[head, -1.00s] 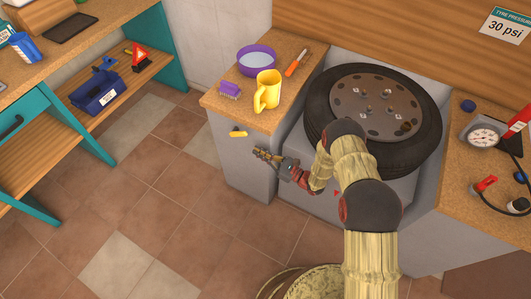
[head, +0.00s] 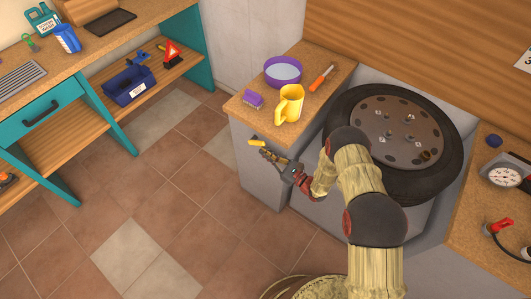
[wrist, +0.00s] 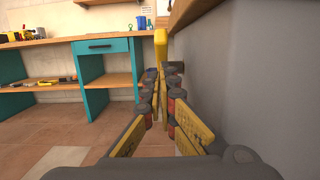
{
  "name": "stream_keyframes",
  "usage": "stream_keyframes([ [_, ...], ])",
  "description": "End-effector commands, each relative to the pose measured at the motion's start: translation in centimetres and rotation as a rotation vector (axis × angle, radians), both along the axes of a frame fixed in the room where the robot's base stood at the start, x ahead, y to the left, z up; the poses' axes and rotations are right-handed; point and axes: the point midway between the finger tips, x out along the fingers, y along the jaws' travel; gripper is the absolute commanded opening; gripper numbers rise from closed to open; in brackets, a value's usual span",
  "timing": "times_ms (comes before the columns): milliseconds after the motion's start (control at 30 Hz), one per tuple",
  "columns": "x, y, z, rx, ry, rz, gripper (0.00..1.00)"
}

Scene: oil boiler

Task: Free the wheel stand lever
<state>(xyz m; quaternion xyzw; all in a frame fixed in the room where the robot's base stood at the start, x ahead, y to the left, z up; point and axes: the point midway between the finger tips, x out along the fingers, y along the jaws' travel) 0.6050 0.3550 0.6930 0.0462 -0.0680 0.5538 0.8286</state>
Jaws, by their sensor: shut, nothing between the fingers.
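The yellow lever (head: 257,141) sticks out from the front of the grey stand, below the left wooden worktop. In the wrist view the lever (wrist: 160,46) stands upright just beyond my fingertips, close to the grey wall. My gripper (head: 266,154) is shut and empty, just below and to the right of the lever in the head view. In the wrist view my fingers (wrist: 161,78) come together below the lever. I cannot tell whether they touch it. The wheel (head: 393,135) lies flat in the stand's recess, partly hidden by my arm.
The grey wall (wrist: 245,75) runs close along my gripper's right. The tiled floor to the left is clear.

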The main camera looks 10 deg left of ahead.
Motion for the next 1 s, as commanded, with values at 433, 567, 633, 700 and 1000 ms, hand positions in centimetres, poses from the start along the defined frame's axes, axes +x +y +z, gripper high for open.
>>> stream_keyframes([
  [433, 0.2, 0.2, 2.9, -0.223, 0.090, 0.000, 0.00],
  [567, 0.2, 0.3, 2.9, -0.228, 0.093, 0.000, 0.00],
  [633, 0.2, 0.3, 3.0, -0.227, 0.093, 0.000, 0.00],
  [700, 0.2, 0.3, 3.0, -0.227, 0.093, 0.000, 0.00],
  [1000, 0.2, 0.1, 2.8, -0.226, 0.093, -0.001, 0.00],
])
